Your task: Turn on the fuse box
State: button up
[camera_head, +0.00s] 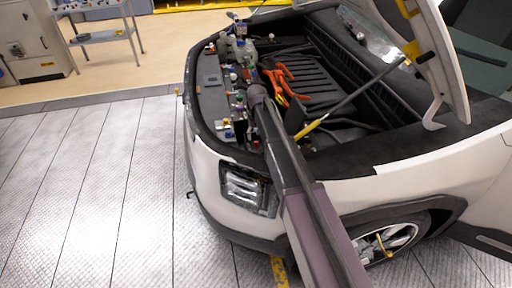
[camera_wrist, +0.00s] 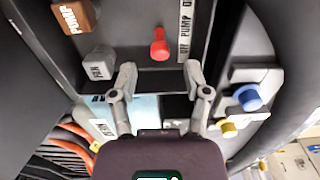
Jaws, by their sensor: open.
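No part is clearly labelled as the fuse box. In the wrist view a dark panel (camera_wrist: 135,18) carries a red lever (camera_wrist: 159,46), with a white OFF/PUMP strip (camera_wrist: 185,30) to its right. A grey block (camera_wrist: 100,65) with a label I cannot read surely and a brown block (camera_wrist: 75,15) marked PUMP sit to its left. My gripper (camera_wrist: 160,78) is open and empty. Its fingertips are spread below the red lever in the picture, one to each side, with no clear contact. In the head view my arm reaches into the car's open front bay and hides most of the gripper.
A blue cap (camera_wrist: 247,97) and a yellow cap (camera_wrist: 228,129) lie close right of the gripper. Orange cables (camera_wrist: 68,150) are at lower left. The raised hood (camera_head: 425,50) and a prop rod (camera_head: 350,98) stand right of my arm. The floor left is clear.

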aim_at(256, 142)
jog(key=shift+f+b, duration=1.8)
jog(key=shift+f, duration=0.35)
grip_shut()
